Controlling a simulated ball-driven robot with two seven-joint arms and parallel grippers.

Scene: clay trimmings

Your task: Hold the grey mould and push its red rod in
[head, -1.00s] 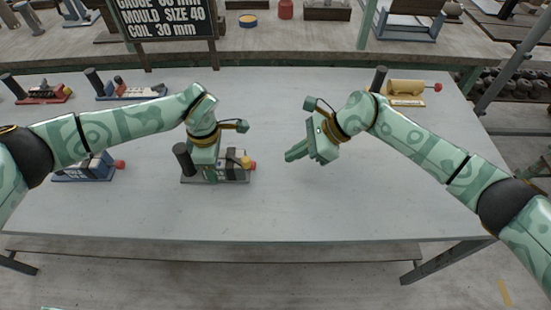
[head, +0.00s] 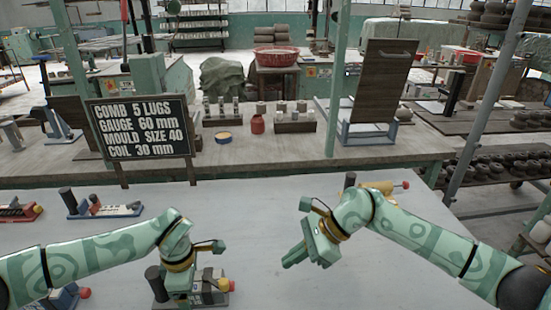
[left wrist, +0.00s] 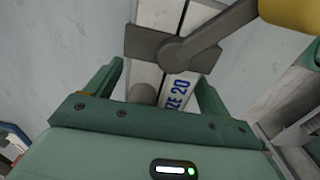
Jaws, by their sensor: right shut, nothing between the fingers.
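The grey mould (head: 210,293) lies on the table at the lower edge of the head view. In the left wrist view, the mould's pale body (left wrist: 150,75) has a dark lever with a yellow knob and the blue marking "ZE 20". My left gripper (left wrist: 160,72) has its fingers on both sides of the mould; whether they touch it is unclear. My right gripper (head: 289,259) is shut and empty, to the right of the red rod end and apart from it.
A blue-based mould (head: 66,297) stands at lower left. Other moulds stand farther back: a blue-based one (head: 105,210) and a yellow one (head: 380,187). A dark sign (head: 140,128) reads mould size 40. The table between my right gripper and the grey mould looks clear.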

